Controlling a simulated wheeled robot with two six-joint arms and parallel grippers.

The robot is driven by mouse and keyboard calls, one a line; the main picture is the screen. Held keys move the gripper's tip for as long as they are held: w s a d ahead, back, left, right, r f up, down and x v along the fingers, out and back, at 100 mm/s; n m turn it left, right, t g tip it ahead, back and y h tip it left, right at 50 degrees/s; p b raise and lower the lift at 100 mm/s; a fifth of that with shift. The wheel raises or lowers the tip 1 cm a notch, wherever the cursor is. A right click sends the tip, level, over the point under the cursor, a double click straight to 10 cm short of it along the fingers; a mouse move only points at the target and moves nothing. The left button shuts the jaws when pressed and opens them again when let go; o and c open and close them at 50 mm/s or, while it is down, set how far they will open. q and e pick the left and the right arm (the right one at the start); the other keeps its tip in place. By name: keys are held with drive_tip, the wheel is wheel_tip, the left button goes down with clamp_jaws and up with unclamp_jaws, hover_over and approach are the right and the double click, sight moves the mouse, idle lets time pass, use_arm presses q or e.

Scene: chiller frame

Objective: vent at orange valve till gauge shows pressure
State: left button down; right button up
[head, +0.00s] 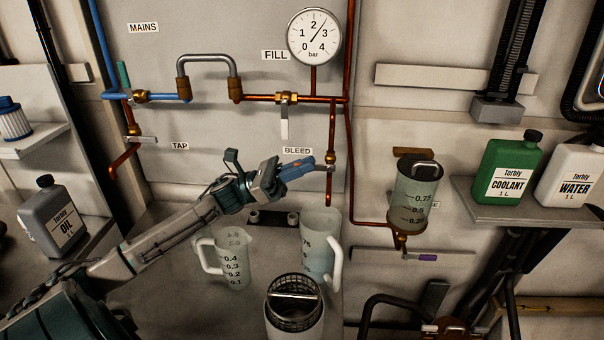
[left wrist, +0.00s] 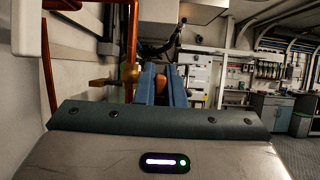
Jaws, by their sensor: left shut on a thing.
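The pressure gauge (head: 314,37), marked 0 to 4 bar, hangs above the copper pipe; its needle points up and right, between 2 and 3. The bleed valve (head: 330,158) is on the downpipe right of the BLEED label. My left gripper (head: 312,163) reaches it from the left, its blue fingers shut at the lever. In the left wrist view an orange handle (left wrist: 174,76) shows between the fingers (left wrist: 163,85); in the head view the fingers mostly hide it. A clear jug (head: 318,262) stands below the bleed outlet. My right gripper is not in view.
The fill valve (head: 285,98) has a white lever hanging down. A smaller jug (head: 232,262) and a strainer pot (head: 294,310) stand near the clear jug. A graduated cylinder (head: 411,195) is on the wall at right. Bottles (head: 508,168) stand on the right shelf.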

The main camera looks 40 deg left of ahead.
use_arm(q)
drive_tip(key=shift+f, duration=0.2)
drive_tip(key=c, duration=1.5)
unclamp_jaws()
drive_tip(key=shift+s, duration=0.1)
drive_tip(key=v, duration=1)
drive_tip(key=shift+s+a+f, duration=0.1)
drive_tip(key=shift+a+f, duration=0.1)
drive_tip(key=shift+a, duration=0.15)
